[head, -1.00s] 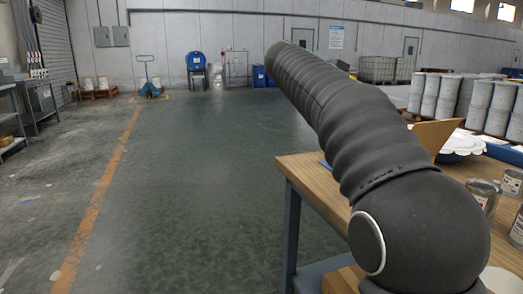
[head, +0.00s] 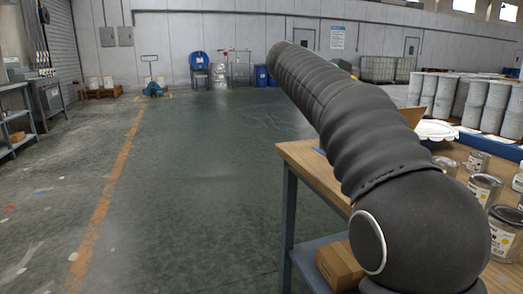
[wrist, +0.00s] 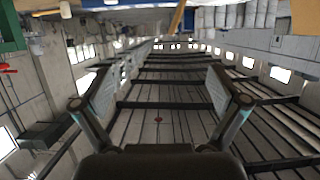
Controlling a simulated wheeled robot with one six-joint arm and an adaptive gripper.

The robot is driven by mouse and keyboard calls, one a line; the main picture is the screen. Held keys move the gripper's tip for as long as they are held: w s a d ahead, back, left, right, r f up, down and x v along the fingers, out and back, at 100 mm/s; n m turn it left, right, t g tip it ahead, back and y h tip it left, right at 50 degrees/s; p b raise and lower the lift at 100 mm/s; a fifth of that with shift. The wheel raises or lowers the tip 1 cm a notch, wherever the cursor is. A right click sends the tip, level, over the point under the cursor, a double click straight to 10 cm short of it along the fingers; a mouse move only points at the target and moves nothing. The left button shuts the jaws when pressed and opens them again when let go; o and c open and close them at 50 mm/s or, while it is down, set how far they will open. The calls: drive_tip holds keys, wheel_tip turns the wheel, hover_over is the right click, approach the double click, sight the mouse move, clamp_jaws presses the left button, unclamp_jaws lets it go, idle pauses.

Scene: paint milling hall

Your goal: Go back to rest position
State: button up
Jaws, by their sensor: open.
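My gripper (wrist: 160,88) shows in the wrist view with its two fingers wide apart and nothing between them. Beyond the fingers are the hall's roof beams and windows, so it points away from the bench. In the head view my dark ribbed arm stretches from the lower right up to the upper middle. The gripper itself is not visible in the head view.
A wooden workbench (head: 300,153) stands at right, partly behind my arm, with several metal cans (head: 485,188) on it. A cardboard box (head: 338,265) sits on its lower shelf. White drums (head: 497,108) stand behind. The floor (head: 200,190) at centre is clear.

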drive_tip(key=s+a+f+n+y+b, duration=0.2)
drive_tip(key=s+a+f+n+y, duration=0.2)
drive_tip(key=s+f, duration=1.2)
drive_tip(key=s+a+f+n+t+y+b, duration=0.1)
drive_tip(key=s+a+f+n+y, duration=0.3)
drive_tip(key=s+f+n+y, duration=0.5)
drive_tip(key=s+f+n+b, duration=0.1)
drive_tip(key=s+f, duration=0.6)
drive_tip(key=f, duration=0.4)
drive_tip(key=shift+s+f, duration=0.25)
drive_tip(key=shift+s, duration=0.15)
drive_tip(key=shift+a, duration=0.1)
